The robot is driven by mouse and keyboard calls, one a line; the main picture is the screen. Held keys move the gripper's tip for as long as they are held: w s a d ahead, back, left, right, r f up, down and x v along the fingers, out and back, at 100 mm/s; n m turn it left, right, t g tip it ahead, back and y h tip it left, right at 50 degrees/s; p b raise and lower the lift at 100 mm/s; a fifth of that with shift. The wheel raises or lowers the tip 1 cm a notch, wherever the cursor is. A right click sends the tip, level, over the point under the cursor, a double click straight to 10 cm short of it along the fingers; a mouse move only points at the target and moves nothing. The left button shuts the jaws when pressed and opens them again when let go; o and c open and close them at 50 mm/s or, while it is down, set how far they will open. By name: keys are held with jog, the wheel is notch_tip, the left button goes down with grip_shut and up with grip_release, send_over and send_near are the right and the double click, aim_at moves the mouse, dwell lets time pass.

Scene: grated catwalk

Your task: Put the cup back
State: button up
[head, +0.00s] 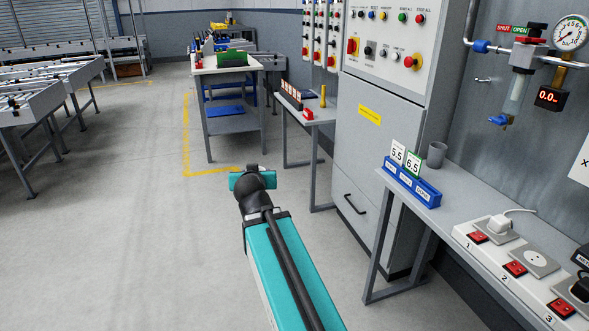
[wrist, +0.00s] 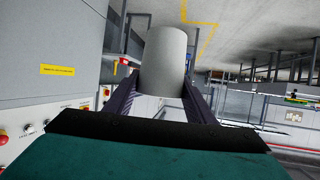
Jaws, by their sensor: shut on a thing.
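In the wrist view a plain light-grey cup (wrist: 166,60) sits between the two dark fingers of my gripper (wrist: 163,88). The fingers are shut on its sides and it looks held clear of any surface. In the head view my arm reaches forward over the open floor, and its teal wrist (head: 252,181) hides the fingers and the held cup. A second grey, cup-like cylinder (head: 437,155) stands upright on the right bench (head: 398,211), behind the blue card holder (head: 412,184).
A small side table (head: 312,112) with a red item and a yellow item stands beside the grey control cabinet (head: 376,150). A taller workbench (head: 225,70) is farther back. Roller conveyors (head: 40,98) line the left. Switched sockets (head: 515,268) sit on the right bench. The floor at left is clear.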

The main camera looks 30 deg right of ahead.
jog(key=w+a+r+n+t+y, duration=0.1)
jog(key=w+a+n+y, duration=0.1)
jog(key=a, duration=0.5)
jog(key=w+a+r+n+y, duration=0.1)
jog(key=w+a+n+y, duration=0.2)
jog(key=a, duration=0.4)
jog(key=shift+w+r+n+t+y, duration=0.3)
jog(key=shift+r+n+t+y, duration=0.1)
jog(key=shift+y, duration=0.3)
